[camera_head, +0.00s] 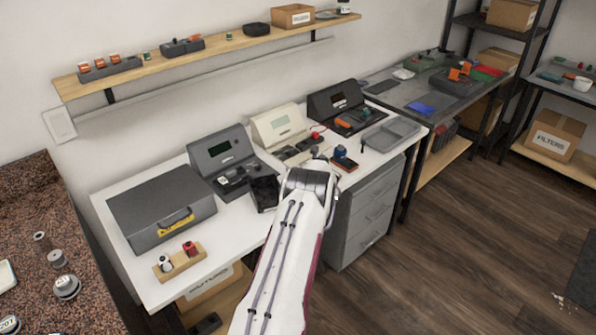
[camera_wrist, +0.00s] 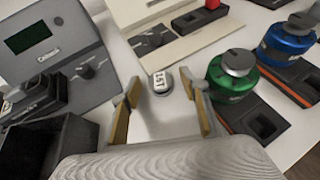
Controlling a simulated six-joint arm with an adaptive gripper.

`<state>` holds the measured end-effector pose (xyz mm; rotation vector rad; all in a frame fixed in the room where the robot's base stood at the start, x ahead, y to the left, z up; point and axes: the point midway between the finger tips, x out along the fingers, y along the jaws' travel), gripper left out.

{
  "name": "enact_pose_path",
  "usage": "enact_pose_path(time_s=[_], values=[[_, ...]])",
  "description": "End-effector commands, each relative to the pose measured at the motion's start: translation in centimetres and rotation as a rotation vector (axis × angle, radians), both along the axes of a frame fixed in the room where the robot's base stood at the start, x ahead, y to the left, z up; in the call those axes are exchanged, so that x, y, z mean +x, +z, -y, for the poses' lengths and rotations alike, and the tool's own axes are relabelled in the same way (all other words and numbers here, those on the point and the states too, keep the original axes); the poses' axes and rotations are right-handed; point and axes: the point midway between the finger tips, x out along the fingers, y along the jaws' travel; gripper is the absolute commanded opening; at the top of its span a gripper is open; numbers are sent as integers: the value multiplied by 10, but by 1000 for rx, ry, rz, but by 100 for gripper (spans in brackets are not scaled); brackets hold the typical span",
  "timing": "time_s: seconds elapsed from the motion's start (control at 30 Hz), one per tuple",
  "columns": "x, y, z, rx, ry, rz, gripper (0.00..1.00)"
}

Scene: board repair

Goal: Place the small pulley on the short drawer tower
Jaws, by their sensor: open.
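A small round grey piece with a white top marked with digits (camera_wrist: 160,80) stands on the white bench between my open fingertips in the wrist view. I cannot tell for sure whether it is the small pulley. My gripper (camera_wrist: 161,92) is open, with tan pads on either side of the piece and no visible contact. In the head view my arm hides the fingertips and this piece. A grey drawer unit (camera_head: 371,213) with several drawers stands under the bench's right end; it is the only drawer tower I can make out. Several round metal pieces (camera_head: 57,258) stand on the granite counter.
A black open bin (camera_wrist: 42,148) is close left of my gripper. A green-bodied knob unit (camera_wrist: 232,85) is close right, with a blue one (camera_wrist: 288,45) beyond. Grey (camera_wrist: 50,45) and cream (camera_wrist: 180,30) consoles stand behind. A grey tray (camera_head: 393,133) lies near the bench's right end.

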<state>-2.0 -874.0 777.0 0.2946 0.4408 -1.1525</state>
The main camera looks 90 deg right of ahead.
Motion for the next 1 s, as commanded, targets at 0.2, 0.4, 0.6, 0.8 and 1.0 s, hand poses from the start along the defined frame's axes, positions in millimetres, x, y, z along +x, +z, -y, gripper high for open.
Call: enact_pose_path(time_s=[0.2, 0.4, 0.6, 0.8, 1.0], values=[[0, 0, 1, 0, 0, 0, 45], [0, 0, 1, 0, 0, 0, 45], [0, 0, 1, 0, 0, 0, 34], [0, 0, 1, 0, 0, 0, 6], [0, 0, 1, -1, 0, 0, 3]])
